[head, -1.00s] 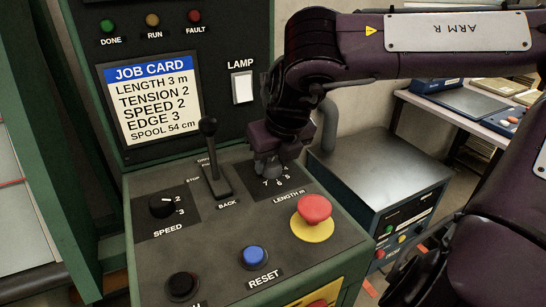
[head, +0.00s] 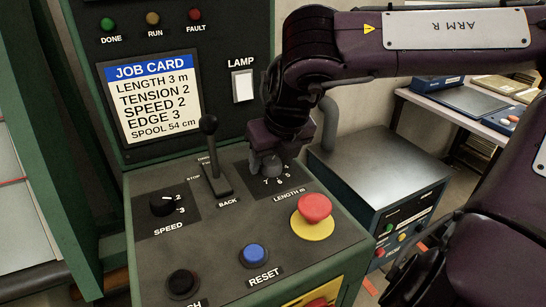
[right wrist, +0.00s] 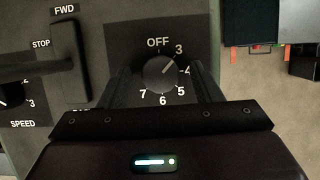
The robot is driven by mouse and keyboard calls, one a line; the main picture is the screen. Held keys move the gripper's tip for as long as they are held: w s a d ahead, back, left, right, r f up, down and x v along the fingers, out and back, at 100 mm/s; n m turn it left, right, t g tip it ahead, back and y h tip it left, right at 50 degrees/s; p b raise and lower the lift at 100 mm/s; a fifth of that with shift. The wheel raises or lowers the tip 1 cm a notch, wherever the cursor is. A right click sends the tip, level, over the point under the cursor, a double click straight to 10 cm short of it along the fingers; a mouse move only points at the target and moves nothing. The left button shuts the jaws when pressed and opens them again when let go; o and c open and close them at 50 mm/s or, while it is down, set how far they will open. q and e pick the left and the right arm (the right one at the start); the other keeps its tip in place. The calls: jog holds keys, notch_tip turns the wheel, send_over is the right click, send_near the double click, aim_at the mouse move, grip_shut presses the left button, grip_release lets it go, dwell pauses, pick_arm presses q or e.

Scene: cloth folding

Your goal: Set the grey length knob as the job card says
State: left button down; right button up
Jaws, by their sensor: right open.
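The job card (head: 150,100) on the green-framed panel reads LENGTH 3 m. The grey length knob (right wrist: 162,74) is a round dial marked OFF, 3, 4, 5, 6, 7. Its white pointer line slants up and right, toward the 3. My right gripper (right wrist: 164,88) is open, with one finger on each side of the knob; whether they touch it I cannot tell. In the head view my right gripper (head: 270,163) is over the length dial and hides most of it. My left gripper is out of view.
The drive lever (head: 212,155) stands just left of my right gripper, with the speed knob (head: 163,205) beyond it. A red mushroom button (head: 314,208) and the blue reset button (head: 254,255) are nearer. A blue box (head: 385,180) stands right of the console.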

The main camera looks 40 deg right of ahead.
aim_at(279, 182)
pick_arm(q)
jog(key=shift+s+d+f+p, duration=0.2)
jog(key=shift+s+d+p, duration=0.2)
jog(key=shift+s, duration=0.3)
pick_arm(e)
jog(key=d+v, duration=0.1)
jog(key=v, duration=0.6)
jog(key=shift+a+r, duration=0.4)
jog(key=shift+a, duration=0.15)
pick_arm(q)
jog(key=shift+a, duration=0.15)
pick_arm(e)
jog(key=shift+s, duration=0.1)
